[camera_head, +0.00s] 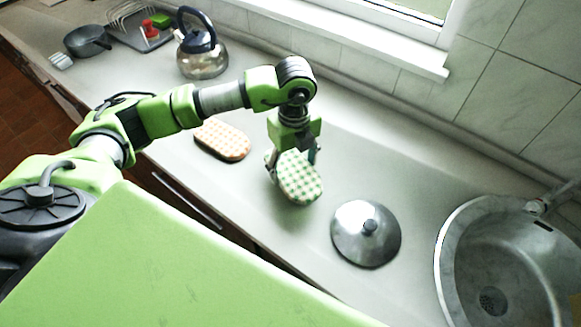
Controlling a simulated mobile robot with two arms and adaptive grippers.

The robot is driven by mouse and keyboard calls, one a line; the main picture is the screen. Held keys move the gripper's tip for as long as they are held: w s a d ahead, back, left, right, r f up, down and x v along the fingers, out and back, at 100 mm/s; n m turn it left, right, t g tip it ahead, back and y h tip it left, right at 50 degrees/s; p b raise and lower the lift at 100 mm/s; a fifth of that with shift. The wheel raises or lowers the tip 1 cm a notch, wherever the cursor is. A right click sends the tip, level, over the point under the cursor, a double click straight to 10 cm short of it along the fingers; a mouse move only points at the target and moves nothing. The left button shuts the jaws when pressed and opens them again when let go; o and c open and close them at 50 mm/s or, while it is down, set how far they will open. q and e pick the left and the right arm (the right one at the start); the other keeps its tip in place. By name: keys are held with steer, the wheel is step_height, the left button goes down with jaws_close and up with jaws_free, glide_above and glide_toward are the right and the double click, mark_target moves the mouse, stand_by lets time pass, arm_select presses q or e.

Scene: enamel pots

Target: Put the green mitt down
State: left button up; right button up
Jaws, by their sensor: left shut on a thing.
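The green mitt (300,181) is an oval pad with a green and white checked pattern. My left gripper (292,160) points down over the counter and is shut on the upper part of the mitt. The mitt is tilted, with its lower end toward the front of the counter. I cannot tell whether it touches the counter. My right gripper is not in view.
An orange checked mitt (222,139) lies left of the green one. A metal lid (366,233) lies to its right, then a round sink (447,262). A kettle (203,62), a dark pan (86,41) and a dish rack (127,22) stand farther back. The counter (345,165) behind the lid is clear.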

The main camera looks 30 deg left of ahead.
mark_target(290, 165)
arm_select(q)
steer(key=shift+w+a+f, duration=0.3)
steer(key=shift+a+f, duration=0.05)
steer(key=shift+f, duration=0.2)
steer(key=f, duration=0.1)
steer(key=f+p, duration=0.1)
steer(key=f, duration=0.1)
steer(key=shift+w+a+f, duration=0.1)
steer(key=shift+a+f, duration=0.05)
steer(key=shift+a, duration=0.2)
steer(key=shift+f, duration=0.3)
steer(key=shift+f, duration=0.2)
steer(key=o, duration=1.1)
